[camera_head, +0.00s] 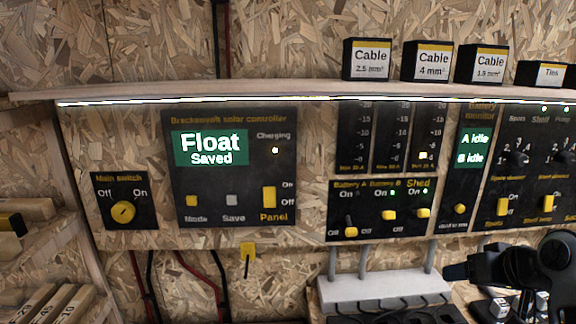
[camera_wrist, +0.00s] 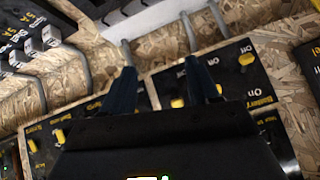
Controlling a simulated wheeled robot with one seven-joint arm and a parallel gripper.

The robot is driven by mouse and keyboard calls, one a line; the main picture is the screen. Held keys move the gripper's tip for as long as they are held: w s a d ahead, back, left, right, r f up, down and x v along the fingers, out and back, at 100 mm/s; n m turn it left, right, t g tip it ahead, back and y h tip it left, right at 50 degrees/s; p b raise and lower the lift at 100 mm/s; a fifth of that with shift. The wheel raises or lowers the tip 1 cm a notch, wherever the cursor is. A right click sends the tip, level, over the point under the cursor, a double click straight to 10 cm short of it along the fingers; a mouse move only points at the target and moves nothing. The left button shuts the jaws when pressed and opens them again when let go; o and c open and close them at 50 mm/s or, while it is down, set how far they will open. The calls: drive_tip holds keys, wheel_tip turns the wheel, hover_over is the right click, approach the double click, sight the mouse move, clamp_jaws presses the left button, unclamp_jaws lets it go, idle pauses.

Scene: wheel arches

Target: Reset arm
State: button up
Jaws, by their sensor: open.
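My gripper (camera_wrist: 163,92) shows in the wrist view with its two dark fingers apart and nothing between them. It faces the panel board (camera_wrist: 150,60), which looks tilted there. The solar controller (camera_head: 228,165) reads "Float" and "Saved". The main switch (camera_head: 123,211) is a yellow knob at the left. The battery and shed switch panel (camera_head: 380,209) is right of the controller.
A shelf (camera_head: 300,88) runs above the board and carries cable boxes (camera_head: 368,60). A grey conduit box (camera_head: 385,289) with pipes sits below the switches. Wooden racks (camera_head: 50,300) stand at the left. The space before the controller looks clear.

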drive_tip(key=s+a+f+t, duration=0.1)
drive_tip(key=s+a+f, duration=0.6)
drive_tip(key=s+f, duration=0.25)
drive_tip(key=s+a+f+t+h, duration=0.1)
drive_tip(key=s+a+f, duration=0.1)
drive_tip(key=s, duration=0.4)
drive_tip(key=s+a+f+t+h, duration=0.1)
drive_tip(key=s+a+f, duration=0.2)
drive_tip(key=s, duration=0.4)
drive_tip(key=s+a+r+n+t, duration=0.1)
drive_tip(key=s+r, duration=0.5)
drive_tip(key=s, duration=0.5)
drive_tip(key=s+a+r+t, duration=0.2)
drive_tip(key=s+r, duration=0.4)
drive_tip(key=s, duration=0.6)
drive_tip(key=shift+r+n+y, duration=0.35)
drive_tip(key=shift+n+y, duration=0.05)
drive_tip(key=shift+c, duration=0.2)
